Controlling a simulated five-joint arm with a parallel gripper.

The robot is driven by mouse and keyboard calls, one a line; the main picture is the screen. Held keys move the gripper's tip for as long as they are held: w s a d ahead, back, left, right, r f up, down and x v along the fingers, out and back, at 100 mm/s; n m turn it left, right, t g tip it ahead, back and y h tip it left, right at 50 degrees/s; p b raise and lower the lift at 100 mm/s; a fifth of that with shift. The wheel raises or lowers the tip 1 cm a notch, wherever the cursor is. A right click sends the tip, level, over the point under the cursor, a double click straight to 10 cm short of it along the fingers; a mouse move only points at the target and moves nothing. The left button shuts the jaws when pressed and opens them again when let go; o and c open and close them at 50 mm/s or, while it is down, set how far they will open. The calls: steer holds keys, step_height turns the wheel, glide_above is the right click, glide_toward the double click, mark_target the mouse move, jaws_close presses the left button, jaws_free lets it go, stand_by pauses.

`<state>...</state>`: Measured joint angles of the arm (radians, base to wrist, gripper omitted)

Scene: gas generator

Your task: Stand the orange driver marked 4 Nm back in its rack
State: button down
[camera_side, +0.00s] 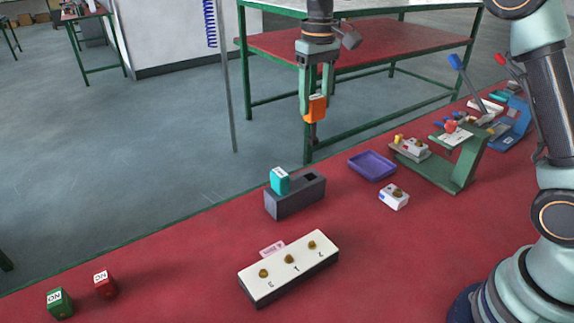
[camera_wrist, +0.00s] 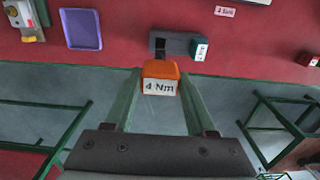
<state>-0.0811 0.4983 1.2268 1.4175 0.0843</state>
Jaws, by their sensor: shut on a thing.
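The orange driver (camera_side: 317,107) is held upright in my gripper (camera_side: 316,98), its dark shaft pointing down. In the wrist view the driver (camera_wrist: 160,70) shows a white label reading 4 Nm, between the two fingers of my gripper (camera_wrist: 160,82). The dark grey rack (camera_side: 296,203) stands on the red bench, below the driver in the side view. A teal driver stands in the rack's left hole (camera_side: 279,180), and its right hole is empty. In the wrist view the rack (camera_wrist: 178,45) lies just beyond the driver, with the teal driver (camera_wrist: 200,49) at its right end.
A white-topped block with several brass studs (camera_side: 289,258) lies in front of the rack. A purple tray (camera_side: 371,166) and a small white block (camera_side: 394,197) lie to the right. Red (camera_side: 105,284) and green (camera_side: 60,303) cubes sit front left. A green stand (camera_side: 450,160) is further right.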

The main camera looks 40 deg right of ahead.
mark_target(313, 139)
steer(key=shift+f, duration=1.2)
steer(key=shift+f, duration=2.9)
steer(key=shift+f, duration=0.75)
steer(key=shift+f, duration=0.35)
steer(key=shift+f, duration=0.65)
steer(key=shift+f, duration=0.35)
steer(key=shift+f, duration=0.7)
steer(key=shift+f, duration=0.3)
